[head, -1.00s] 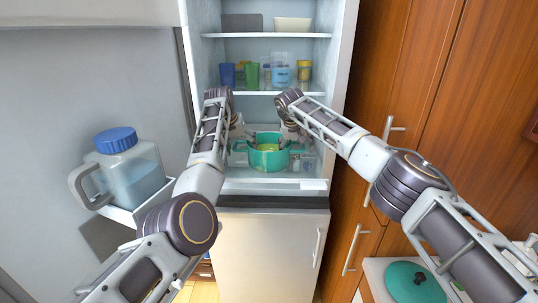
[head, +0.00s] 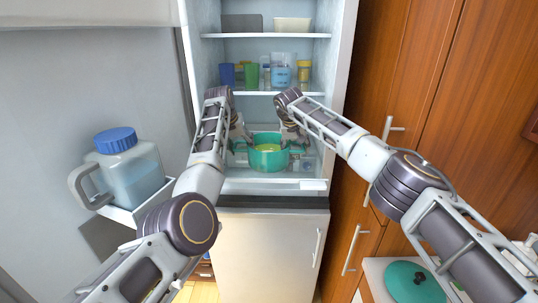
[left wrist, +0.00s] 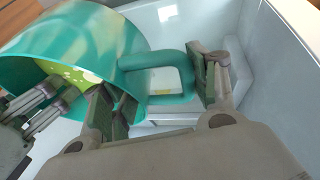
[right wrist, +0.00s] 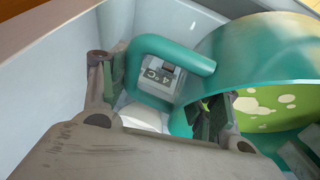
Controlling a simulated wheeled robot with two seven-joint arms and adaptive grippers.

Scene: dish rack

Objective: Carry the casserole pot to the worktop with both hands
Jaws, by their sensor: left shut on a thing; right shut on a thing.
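The teal casserole pot (head: 268,160), with light-green contents, stands upright on a low shelf inside the open fridge; I cannot tell whether it is lifted at all. My left gripper (head: 243,138) is shut on its left handle, which shows between the fingers in the left wrist view (left wrist: 172,72). My right gripper (head: 293,138) is shut on its right handle, which shows in the right wrist view (right wrist: 175,50). In each wrist view one finger reaches in beside the pot's rim. The white worktop (head: 374,278) shows at the bottom right with a teal lid (head: 405,283) on it.
A water jug (head: 132,172) with a blue lid stands on the fridge door's shelf at left. Cups and jars stand on the fridge shelf (head: 300,93) above my grippers. Fridge walls are close on both sides. Wooden cabinets with bar handles (head: 353,249) stand at right.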

